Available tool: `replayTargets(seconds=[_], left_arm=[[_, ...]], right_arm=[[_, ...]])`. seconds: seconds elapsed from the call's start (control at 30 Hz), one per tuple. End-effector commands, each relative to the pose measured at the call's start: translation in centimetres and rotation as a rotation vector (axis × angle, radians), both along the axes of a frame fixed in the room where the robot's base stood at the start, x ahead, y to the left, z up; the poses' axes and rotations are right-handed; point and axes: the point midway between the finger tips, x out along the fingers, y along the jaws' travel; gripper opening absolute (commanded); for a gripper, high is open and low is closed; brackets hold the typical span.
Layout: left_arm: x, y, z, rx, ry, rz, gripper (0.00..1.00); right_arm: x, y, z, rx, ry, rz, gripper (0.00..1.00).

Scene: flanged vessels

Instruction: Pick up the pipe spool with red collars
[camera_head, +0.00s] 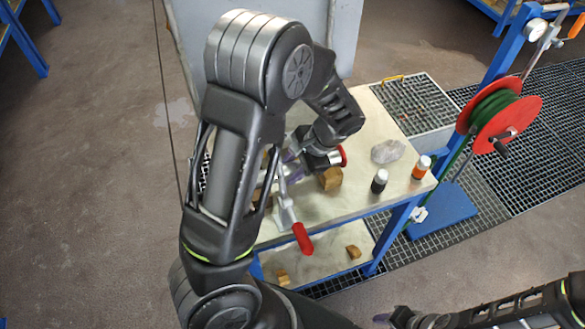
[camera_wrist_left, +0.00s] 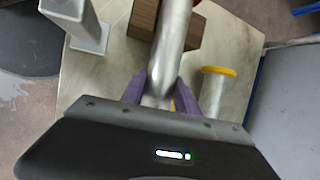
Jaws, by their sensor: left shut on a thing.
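The pipe spool with red collars (camera_head: 335,158) shows in the head view as a short silver end with a red collar, just beyond my left gripper (camera_head: 291,158). The rest of it is hidden behind my arm. In the left wrist view the spool's silver tube (camera_wrist_left: 174,45) runs up from between the purple fingers of my left gripper (camera_wrist_left: 160,92), which is shut on it. A bit of red shows at the top edge there. My right gripper (camera_head: 390,318) is at the bottom edge of the head view, far from the spool; its jaws are too unclear to read.
A wooden block (camera_head: 330,179) lies beside the spool on the table (camera_head: 349,203). A grey lump (camera_head: 388,151), a dark bottle (camera_head: 379,182) and an orange bottle (camera_head: 421,168) stand to the right. A red-handled tool (camera_head: 302,238) overhangs the front.

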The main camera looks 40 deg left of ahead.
Motion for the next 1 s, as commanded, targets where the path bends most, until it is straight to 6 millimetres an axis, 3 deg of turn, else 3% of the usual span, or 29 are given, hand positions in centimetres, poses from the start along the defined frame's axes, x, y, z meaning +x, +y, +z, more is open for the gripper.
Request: replayTargets(seconds=[0.67,0.87,1.0], left_arm=[[0.0,0.0,0.2,0.0,-0.001,0.001,0.0],[0.1,0.0,1.7,0.0,-0.004,0.001,0.0],[0.2,0.0,4.0,-0.001,-0.006,0.0,0.0]], right_arm=[[0.0,0.0,0.0,0.0,0.0,0.0,0.36],[0.0,0.0,-0.2,0.0,0.0,0.0,0.36],[0.0,0.0,-0.4,0.001,-0.001,0.001,0.36]])
